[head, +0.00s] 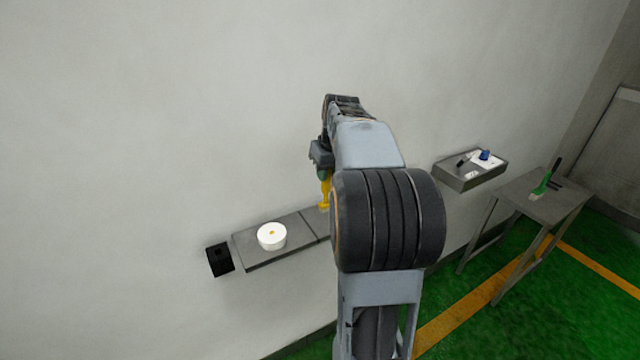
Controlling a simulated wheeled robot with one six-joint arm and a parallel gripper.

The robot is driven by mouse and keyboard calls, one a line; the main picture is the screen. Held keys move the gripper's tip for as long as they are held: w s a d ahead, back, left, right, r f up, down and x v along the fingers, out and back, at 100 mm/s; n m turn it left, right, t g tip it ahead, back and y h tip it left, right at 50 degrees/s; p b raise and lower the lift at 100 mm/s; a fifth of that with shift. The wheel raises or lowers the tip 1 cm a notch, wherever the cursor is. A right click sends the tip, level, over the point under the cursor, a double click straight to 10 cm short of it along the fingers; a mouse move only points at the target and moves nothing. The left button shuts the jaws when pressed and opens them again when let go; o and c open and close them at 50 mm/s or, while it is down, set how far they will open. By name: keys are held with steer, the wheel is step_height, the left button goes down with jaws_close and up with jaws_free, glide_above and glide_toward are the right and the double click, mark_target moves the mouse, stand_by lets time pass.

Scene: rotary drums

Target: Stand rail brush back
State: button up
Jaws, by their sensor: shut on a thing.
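My gripper (325,172) is partly hidden behind my arm, above the wall shelf. It is shut on a slim yellow piece (325,191), which hangs upright below it, its lower end close to the shelf. I cannot tell whether this yellow piece is the rail brush, as my arm hides part of the area. A small black open box (220,259) is at the left end of the grey shelf (250,259). A green brush-like tool with a dark handle (542,184) is on the small table at the right.
A white roll (272,236) sits on the shelf's left part. A grey wall tray (457,179) holds a blue item (484,155) and small things. The grey table (527,203) stands at the right on green floor. The wall above the shelf is bare.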

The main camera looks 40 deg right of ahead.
mark_target(321, 184)
steer(key=shift+w+a+f, duration=0.2)
steer(key=shift+w+f, duration=0.25)
steer(key=shift+f, duration=0.1)
steer(key=shift+w+a+f, duration=0.15)
steer(key=shift+w+f, duration=0.3)
steer(key=shift+f, duration=0.1)
steer(key=x, duration=0.3)
steer(key=shift+s+a+f+p, duration=0.1)
steer(key=shift+s+f+p, duration=0.05)
steer(key=shift+f+p, duration=0.25)
steer(key=shift+f, duration=0.2)
steer(key=o, duration=0.9)
steer(key=shift+r, duration=0.1)
